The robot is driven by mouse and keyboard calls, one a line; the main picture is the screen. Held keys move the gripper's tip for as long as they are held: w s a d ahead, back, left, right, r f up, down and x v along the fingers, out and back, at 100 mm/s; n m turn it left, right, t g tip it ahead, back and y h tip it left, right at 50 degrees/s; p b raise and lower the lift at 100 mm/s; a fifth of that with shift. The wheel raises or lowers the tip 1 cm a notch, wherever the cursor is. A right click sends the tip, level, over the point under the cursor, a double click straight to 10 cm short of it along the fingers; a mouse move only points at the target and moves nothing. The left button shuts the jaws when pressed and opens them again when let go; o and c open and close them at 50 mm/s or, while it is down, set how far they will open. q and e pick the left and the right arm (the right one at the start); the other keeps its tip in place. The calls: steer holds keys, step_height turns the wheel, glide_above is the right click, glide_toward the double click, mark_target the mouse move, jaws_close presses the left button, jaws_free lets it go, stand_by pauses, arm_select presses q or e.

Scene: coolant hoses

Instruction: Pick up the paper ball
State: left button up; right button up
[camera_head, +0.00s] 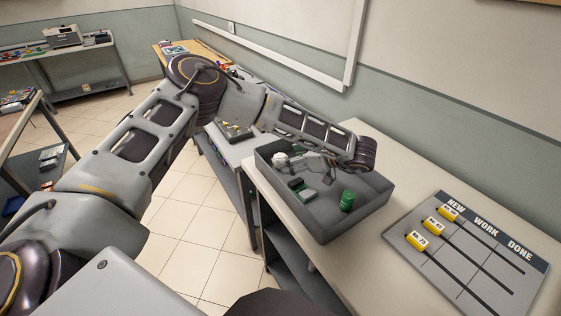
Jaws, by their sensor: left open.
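My left arm reaches in from the left and bends down over a grey open bin (325,238) on the table. My right gripper is not in view.
A board (470,255) with several yellow tags lies on the table (400,170) to the right. Bin walls surround the gripper.

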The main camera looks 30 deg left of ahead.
arm_select(q)
steer(key=shift+x, duration=2.15)
steer(key=shift+c, duration=0.5)
steer(key=c, duration=0.6)
